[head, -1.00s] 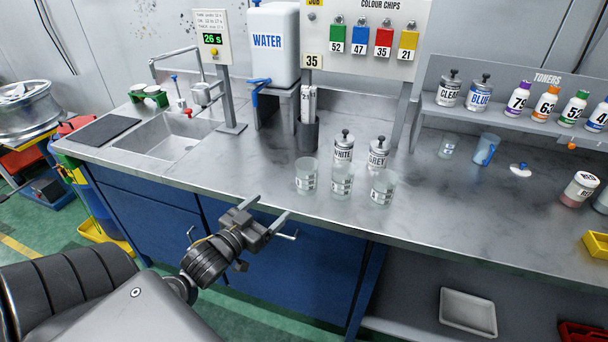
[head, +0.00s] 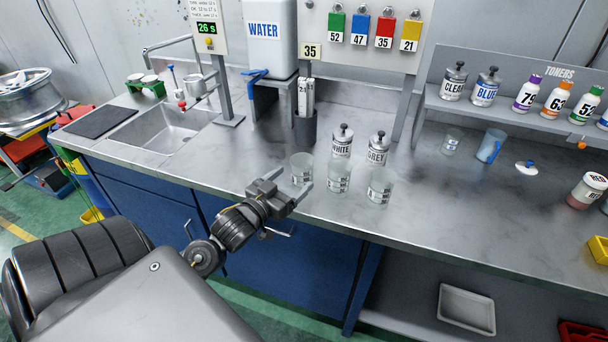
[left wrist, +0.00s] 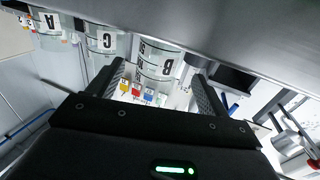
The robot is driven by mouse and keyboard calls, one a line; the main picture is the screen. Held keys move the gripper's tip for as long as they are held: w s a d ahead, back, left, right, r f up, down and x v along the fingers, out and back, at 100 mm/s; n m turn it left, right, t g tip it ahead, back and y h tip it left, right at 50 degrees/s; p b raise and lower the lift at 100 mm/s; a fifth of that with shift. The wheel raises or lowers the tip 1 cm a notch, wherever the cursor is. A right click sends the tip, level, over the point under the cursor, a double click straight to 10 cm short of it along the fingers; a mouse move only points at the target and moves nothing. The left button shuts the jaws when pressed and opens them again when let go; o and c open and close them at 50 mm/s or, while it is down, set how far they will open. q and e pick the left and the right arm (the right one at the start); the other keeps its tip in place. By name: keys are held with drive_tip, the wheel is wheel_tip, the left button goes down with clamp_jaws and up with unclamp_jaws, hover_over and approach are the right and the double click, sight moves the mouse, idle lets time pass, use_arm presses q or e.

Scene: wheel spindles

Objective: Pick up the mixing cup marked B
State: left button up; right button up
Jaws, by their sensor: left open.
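Three clear mixing cups stand in a row near the bench's front edge. The cup marked C (head: 339,178) is in the middle and the cup marked A (head: 380,188) on the right; both show left of B in the left wrist view. My left gripper (head: 293,181) is open and empty, just in front of cup B. In the left wrist view, B appears between the two fingers (left wrist: 158,78). My right gripper is out of view.
The WHITE can (head: 342,143) and GREY can (head: 377,149) stand close behind the cups. A dark holder with strips (head: 305,130) stands behind cup B. The sink (head: 165,128) is to the left.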

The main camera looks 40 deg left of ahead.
sight(295, 177)
use_arm(q)
drive_tip(key=shift+w+r, duration=0.15)
drive_tip(key=shift+w, duration=0.15)
drive_tip(key=w+p, duration=0.1)
drive_tip(key=w, duration=0.2)
drive_tip(key=shift+w, duration=0.85)
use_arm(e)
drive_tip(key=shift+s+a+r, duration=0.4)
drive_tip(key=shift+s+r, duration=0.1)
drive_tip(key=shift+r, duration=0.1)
use_arm(q)
drive_tip(key=shift+s, duration=0.1)
drive_tip(key=c, duration=1.1)
drive_tip(key=shift+o, duration=0.2)
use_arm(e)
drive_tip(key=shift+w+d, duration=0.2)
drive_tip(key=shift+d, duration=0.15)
